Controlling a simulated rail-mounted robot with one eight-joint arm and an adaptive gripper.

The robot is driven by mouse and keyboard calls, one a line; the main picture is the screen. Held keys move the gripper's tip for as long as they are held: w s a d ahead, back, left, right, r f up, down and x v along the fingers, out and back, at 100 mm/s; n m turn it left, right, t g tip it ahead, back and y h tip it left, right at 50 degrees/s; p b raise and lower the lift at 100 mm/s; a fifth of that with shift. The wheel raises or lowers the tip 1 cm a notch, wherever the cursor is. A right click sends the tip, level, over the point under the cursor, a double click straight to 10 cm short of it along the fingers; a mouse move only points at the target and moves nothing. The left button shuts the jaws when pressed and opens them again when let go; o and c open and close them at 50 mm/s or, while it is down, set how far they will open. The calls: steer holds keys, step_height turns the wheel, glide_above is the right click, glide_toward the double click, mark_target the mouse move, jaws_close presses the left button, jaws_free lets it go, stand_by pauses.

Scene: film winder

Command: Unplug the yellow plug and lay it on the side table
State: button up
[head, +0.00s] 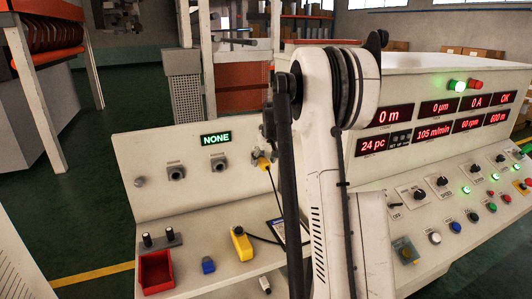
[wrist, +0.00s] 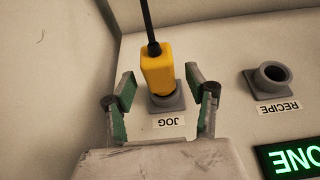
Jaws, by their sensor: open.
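The yellow plug (wrist: 157,72) sits in the grey socket labelled JOG (wrist: 166,102) in the wrist view, with a black cable leaving its far end. In the head view the plug (head: 263,163) shows at the right end of the socket row, partly covered by my gripper. My gripper (wrist: 160,80) is open, with one green-padded finger on each side of the plug and gaps between. The pale tabletop (head: 205,262) below the socket panel lies in the head view; I cannot tell if it is the side table.
An empty RECIPE socket (wrist: 270,76) is beside the plug. The tabletop holds a red bin (head: 156,271), a blue block (head: 208,265), a yellow handset (head: 241,243) and a white connector (head: 265,284). A green NONE display (head: 216,139) is above the sockets. My arm hides the tabletop's right part.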

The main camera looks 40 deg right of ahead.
steer(key=shift+w+d+f, duration=0.1)
steer(key=shift+w+f, duration=0.15)
steer(key=shift+f, duration=0.4)
steer(key=shift+c, duration=0.2)
jaws_close()
